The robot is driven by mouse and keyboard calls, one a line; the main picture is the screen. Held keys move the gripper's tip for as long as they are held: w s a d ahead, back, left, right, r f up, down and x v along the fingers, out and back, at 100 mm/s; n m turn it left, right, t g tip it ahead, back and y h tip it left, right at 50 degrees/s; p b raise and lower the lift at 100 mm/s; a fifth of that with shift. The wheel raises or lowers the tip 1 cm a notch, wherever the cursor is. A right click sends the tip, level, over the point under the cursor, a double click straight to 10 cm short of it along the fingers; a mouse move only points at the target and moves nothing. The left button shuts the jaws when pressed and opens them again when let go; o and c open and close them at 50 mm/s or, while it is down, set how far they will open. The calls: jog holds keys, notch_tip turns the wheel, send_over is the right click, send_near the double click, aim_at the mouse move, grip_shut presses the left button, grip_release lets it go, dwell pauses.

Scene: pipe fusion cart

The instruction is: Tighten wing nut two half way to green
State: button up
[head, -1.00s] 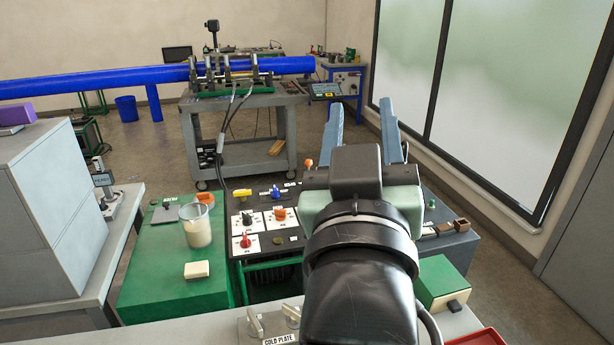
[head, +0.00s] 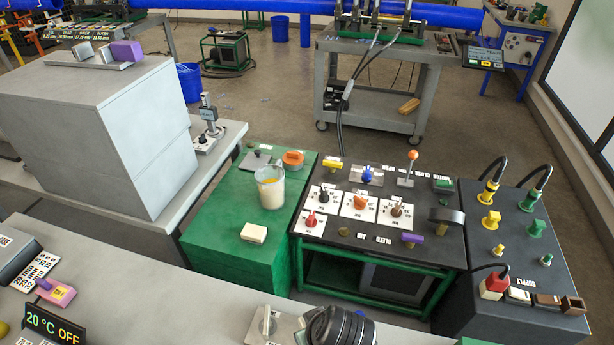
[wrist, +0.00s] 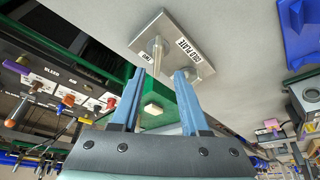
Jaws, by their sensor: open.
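Beyond the fingertips is the cold plate (wrist: 180,35), a grey plate with two upright metal pieces. The cold plate (head: 284,332) also shows at the bottom of the head view, partly hidden by my arm.
A black control panel (head: 376,236) with knobs and levers stands mid-right, beside a dark supply box (head: 528,262). A green cabinet (head: 220,244) holds a beaker (head: 270,192). The grey cart (head: 370,78) stands behind, with open floor in front of it.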

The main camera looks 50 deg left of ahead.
jog(key=shift+x, duration=3.05)
jog(key=shift+w, duration=0.15)
grip_shut()
